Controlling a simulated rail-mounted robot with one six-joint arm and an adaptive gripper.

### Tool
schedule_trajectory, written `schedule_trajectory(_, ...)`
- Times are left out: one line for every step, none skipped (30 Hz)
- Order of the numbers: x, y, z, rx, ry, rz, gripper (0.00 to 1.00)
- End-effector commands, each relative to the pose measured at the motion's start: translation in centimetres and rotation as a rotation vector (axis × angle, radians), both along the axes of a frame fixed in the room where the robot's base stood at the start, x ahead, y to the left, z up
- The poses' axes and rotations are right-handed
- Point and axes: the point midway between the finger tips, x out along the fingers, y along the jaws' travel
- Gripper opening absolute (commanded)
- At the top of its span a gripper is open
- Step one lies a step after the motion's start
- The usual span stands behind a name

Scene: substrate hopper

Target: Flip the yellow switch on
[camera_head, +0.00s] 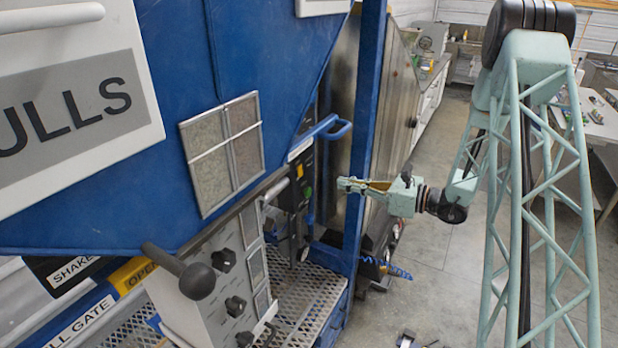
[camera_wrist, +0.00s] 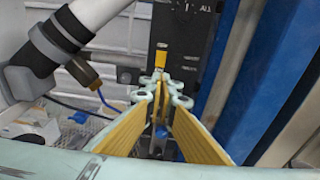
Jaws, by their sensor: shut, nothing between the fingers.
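The yellow switch (camera_wrist: 161,58) shows in the wrist view as a small yellow piece on a dark upright control panel (camera_wrist: 180,40). It lies just beyond my fingertips in the picture; I cannot tell whether they touch it. In the head view a small yellow spot (camera_head: 308,192) on the dark panel is probably the same switch. My gripper (camera_head: 342,184) is shut and empty, pointing left toward the panel, to the right of it. Its fingertips also show in the wrist view (camera_wrist: 163,88), below the switch. The switch's exact position is too small to tell.
A blue handle (camera_head: 325,130) juts out above the panel. A grey box with black knobs (camera_head: 235,305) is at lower left. A white pipe with a black collar (camera_wrist: 62,35) is left in the wrist view.

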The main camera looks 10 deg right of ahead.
Motion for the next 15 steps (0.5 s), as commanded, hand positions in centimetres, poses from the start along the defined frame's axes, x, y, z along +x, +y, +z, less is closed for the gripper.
schedule_trajectory(0.00,0.00,0.00,0.000,0.000,0.000,0.00)
schedule_trajectory(-0.01,0.01,0.00,0.000,0.000,0.000,0.00)
schedule_trajectory(-0.01,0.01,0.00,0.000,0.000,0.000,0.00)
schedule_trajectory(-0.01,0.01,0.00,0.000,0.000,0.000,0.00)
schedule_trajectory(-0.01,0.01,0.00,0.000,0.000,0.000,0.00)
schedule_trajectory(-0.01,0.02,0.00,0.000,0.000,0.001,0.00)
schedule_trajectory(-0.01,0.03,0.00,0.000,0.000,0.001,0.00)
schedule_trajectory(0.00,0.05,0.00,0.000,0.000,0.001,0.00)
schedule_trajectory(0.04,0.09,-0.01,0.000,0.000,0.001,0.00)
schedule_trajectory(0.07,0.12,-0.02,0.000,0.000,0.001,0.00)
schedule_trajectory(0.11,0.18,-0.04,0.000,0.000,0.001,0.00)
schedule_trajectory(0.18,0.26,-0.05,-0.001,0.001,0.001,0.00)
schedule_trajectory(0.26,0.34,-0.06,-0.001,0.001,0.001,0.00)
schedule_trajectory(0.34,0.43,-0.08,-0.001,0.001,0.001,0.00)
schedule_trajectory(0.47,0.57,-0.10,-0.001,0.001,0.001,0.00)
